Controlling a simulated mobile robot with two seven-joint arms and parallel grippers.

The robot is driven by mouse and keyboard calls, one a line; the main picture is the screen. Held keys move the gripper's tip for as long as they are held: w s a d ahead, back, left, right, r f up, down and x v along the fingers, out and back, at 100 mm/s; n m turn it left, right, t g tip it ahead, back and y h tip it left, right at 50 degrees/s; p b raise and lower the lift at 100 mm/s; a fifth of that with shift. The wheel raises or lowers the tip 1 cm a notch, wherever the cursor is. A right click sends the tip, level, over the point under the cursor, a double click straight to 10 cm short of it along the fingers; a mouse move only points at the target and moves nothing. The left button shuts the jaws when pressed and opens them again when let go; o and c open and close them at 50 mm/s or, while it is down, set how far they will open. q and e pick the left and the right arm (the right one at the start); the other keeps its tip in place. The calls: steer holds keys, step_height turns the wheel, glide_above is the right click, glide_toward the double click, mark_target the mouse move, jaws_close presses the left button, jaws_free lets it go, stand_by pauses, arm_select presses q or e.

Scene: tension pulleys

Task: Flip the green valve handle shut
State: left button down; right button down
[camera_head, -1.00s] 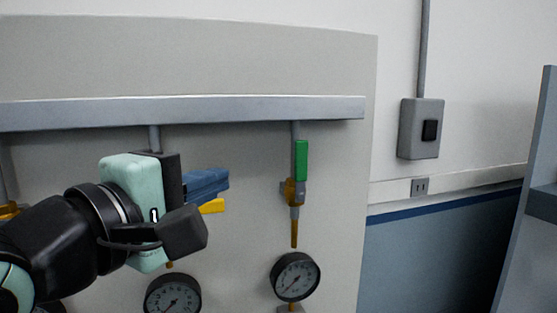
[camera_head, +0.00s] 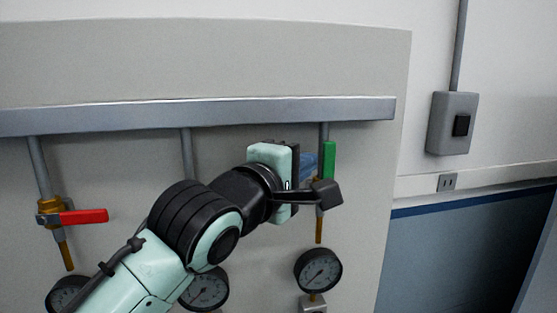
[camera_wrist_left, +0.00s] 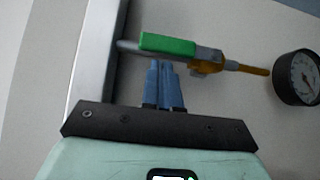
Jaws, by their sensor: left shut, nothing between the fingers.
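The green valve handle (camera_head: 329,160) points straight up along its vertical pipe in the head view, below the grey rail. It also shows in the left wrist view (camera_wrist_left: 168,44), just beyond my fingertips. The brass valve body (camera_wrist_left: 207,64) sits beside it. My left gripper (camera_head: 310,166) is beside the handle, on its left in the head view. Its blue fingers (camera_wrist_left: 161,66) are together with nothing between them. The fingertips are close to the handle; I cannot tell whether they touch it. My right gripper is in neither view.
A grey rail (camera_head: 220,110) runs across the panel above the valves. A red valve handle (camera_head: 83,216) lies horizontal at the left. Gauges hang below, one (camera_head: 318,270) under the green valve. A grey switch box (camera_head: 452,123) is on the wall at the right.

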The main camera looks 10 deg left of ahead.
arm_select(q)
steer(key=shift+d, duration=0.45)
